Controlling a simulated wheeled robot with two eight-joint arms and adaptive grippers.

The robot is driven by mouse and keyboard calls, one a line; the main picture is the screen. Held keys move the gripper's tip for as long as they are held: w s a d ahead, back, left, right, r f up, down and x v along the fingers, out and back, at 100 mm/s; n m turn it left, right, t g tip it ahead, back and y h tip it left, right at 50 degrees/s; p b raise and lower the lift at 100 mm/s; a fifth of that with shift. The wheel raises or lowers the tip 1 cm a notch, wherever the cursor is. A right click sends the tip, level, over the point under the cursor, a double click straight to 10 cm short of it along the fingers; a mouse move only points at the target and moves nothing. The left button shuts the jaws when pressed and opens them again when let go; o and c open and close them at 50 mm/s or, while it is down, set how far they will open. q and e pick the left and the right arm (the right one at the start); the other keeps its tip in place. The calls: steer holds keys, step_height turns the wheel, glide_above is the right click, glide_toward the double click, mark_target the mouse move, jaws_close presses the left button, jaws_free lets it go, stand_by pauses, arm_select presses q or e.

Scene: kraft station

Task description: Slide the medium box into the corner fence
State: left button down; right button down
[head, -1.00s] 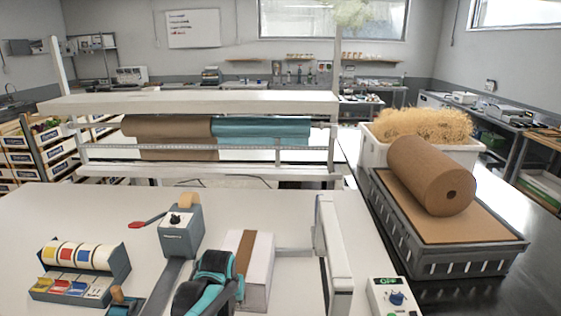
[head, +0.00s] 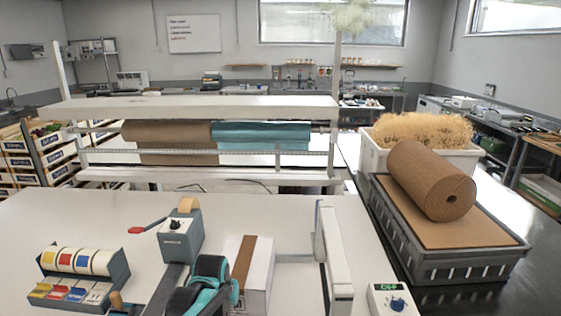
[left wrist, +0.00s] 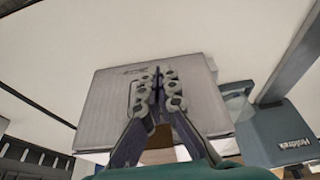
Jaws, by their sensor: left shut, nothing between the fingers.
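The medium box (head: 261,275) is white with a brown tape strip along its top. It stands on the white table, left of the corner fence (head: 333,250). A clear gap separates it from the fence's right wall. I cannot tell whether it touches the low back rail (head: 293,256). My left gripper (head: 212,285), teal and black, is at the box's left side, shut and empty. In the left wrist view its closed fingertips (left wrist: 158,76) are in front of the box's pale face (left wrist: 103,105); contact is unclear. My right gripper is not in view.
A grey tape dispenser (head: 181,238) stands behind my left gripper, and a label dispenser (head: 80,275) sits at the left. A control box (head: 390,300) is at the front right. A grey crate (head: 450,262) with a brown roll is beyond the fence. Table inside the fence is clear.

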arm_select(q)
steer(key=shift+a, duration=0.15)
steer(key=shift+w+a, duration=0.15)
steer(key=shift+a, duration=0.35)
steer(key=shift+a, duration=0.25)
stand_by(0.4)
steer(key=shift+a, duration=0.55)
steer(key=shift+a, duration=0.2)
steer(key=shift+w+a, duration=0.1)
steer(key=shift+a, duration=0.25)
steer(key=shift+a, duration=0.3)
stand_by(0.3)
steer(key=shift+a, duration=0.55)
steer(key=shift+a, duration=0.2)
